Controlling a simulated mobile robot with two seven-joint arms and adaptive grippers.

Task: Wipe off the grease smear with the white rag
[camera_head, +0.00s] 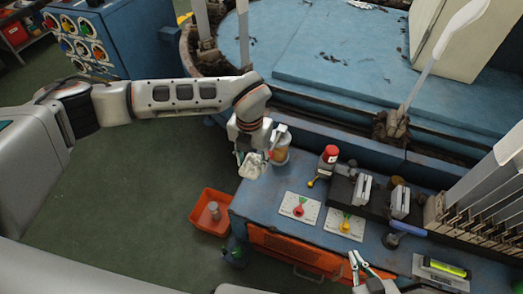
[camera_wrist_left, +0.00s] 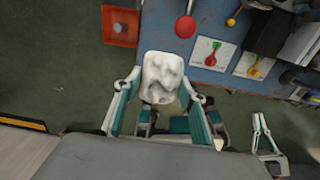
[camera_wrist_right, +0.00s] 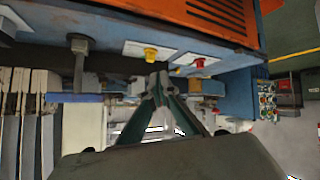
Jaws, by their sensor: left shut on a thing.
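My left gripper (camera_head: 250,152) is shut on the white rag (camera_head: 252,166), above the corner of the blue bench. The crumpled rag also shows between the fingers in the left wrist view (camera_wrist_left: 163,76). My right gripper (camera_head: 360,262) is near the bench's front edge. In the right wrist view (camera_wrist_right: 158,80) its fingertips come together with nothing seen between them. Dark smears (camera_head: 333,59) mark the blue machine platform at the back; I cannot tell whether one is the grease smear. I make out no clear smear on the bench.
An amber container (camera_head: 281,151) stands beside my left gripper. An orange bin (camera_head: 201,221) sits on open floor.

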